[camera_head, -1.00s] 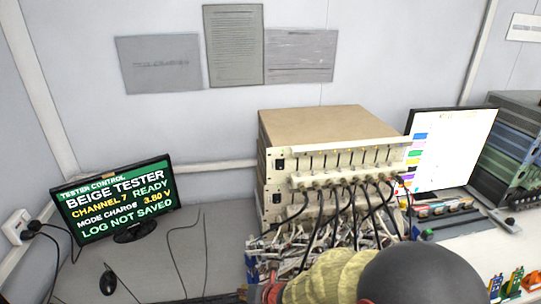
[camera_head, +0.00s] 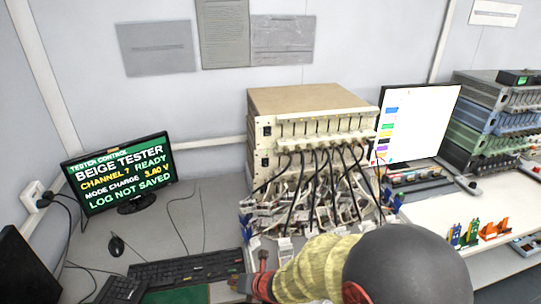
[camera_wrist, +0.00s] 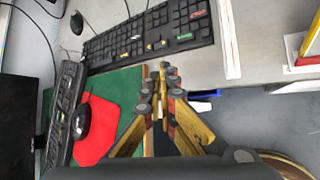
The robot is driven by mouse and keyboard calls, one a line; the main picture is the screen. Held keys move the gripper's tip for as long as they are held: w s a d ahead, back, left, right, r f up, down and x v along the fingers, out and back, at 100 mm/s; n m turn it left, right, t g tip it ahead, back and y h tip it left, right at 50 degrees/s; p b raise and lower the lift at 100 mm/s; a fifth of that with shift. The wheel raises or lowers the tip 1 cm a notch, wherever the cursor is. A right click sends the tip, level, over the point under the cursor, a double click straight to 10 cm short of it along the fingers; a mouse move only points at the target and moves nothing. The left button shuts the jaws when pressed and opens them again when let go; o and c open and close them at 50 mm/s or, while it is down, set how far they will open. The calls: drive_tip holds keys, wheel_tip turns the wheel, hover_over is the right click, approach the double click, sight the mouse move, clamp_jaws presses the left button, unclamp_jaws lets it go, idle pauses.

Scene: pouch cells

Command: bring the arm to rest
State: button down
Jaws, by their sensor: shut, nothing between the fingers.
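My gripper (camera_wrist: 166,72) is in the middle of the wrist view, its fingertips together with nothing seen between them. It is above the front of the desk, near the edge of a green mat (camera_wrist: 128,85) and in front of a black keyboard (camera_wrist: 150,32). My arm (camera_head: 320,268), with a yellowish sleeve and a dark grey rounded part, fills the bottom middle of the head view. The gripper (camera_head: 242,284) shows only partly there, near the right end of the keyboard (camera_head: 188,267).
A beige tester (camera_head: 310,112) with many cables stands behind my arm. A monitor (camera_head: 117,175) at left reads "CHANNEL 7 READY" and "LOG NOT SAVED". A white screen (camera_head: 418,122) and stacked instruments (camera_head: 490,125) stand at right.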

drive_tip(key=s+d+f+m+h, duration=0.2)
drive_tip(key=d+f+m+h, duration=0.2)
drive_tip(key=d+m, duration=0.45)
drive_tip(key=s+d+r+m+g+h, duration=0.25)
drive_tip(key=d+r+m, duration=0.25)
drive_tip(key=d+m, duration=0.4)
drive_tip(key=s+d+r+m, duration=0.4)
drive_tip(key=s+r+m, duration=0.1)
drive_tip(key=r, duration=0.3)
drive_tip(key=s+d+r+m+t, duration=0.1)
drive_tip(key=s+d+r+m, duration=0.3)
drive_tip(key=s+r+m, duration=0.2)
drive_tip(key=s+d+r+m+t, duration=0.1)
drive_tip(key=s+d+r+m, duration=0.4)
drive_tip(key=r+m, duration=0.3)
drive_tip(key=v, duration=0.3)
drive_tip(key=shift+w, duration=0.2)
